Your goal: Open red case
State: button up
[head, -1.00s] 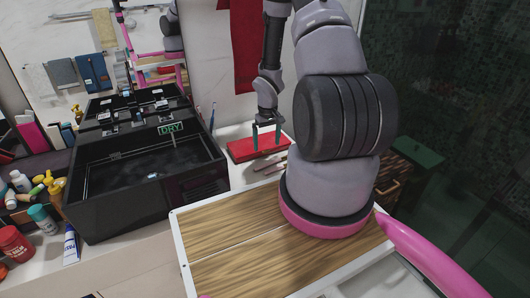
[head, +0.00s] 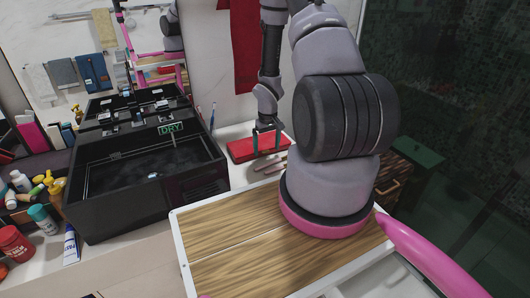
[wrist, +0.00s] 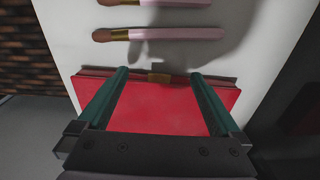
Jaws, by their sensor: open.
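The red case (head: 243,151) lies flat and shut on the white counter, right of the black sink. In the wrist view the red case (wrist: 155,106) fills the middle, with a small brass-coloured clasp (wrist: 159,78) at the middle of its far edge. My gripper (head: 266,150) is over the right part of the case in the head view. In the wrist view my gripper (wrist: 158,72) is open, its two green fingers reaching across the lid to either side of the clasp. Nothing is between the fingers except the clasp area. I cannot tell whether the fingertips touch the case.
Two pink-handled brushes (wrist: 180,34) lie on the counter beyond the clasp edge. The black sink (head: 145,180) with a "DRY" sign stands left of the case. Bottles and a red jar (head: 14,243) crowd the far left. A red towel (head: 245,45) hangs on the wall behind.

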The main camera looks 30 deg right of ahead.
aim_at(267, 158)
jog(key=shift+f, duration=1.5)
jog(key=shift+r, duration=0.15)
jog(key=c, duration=1.2)
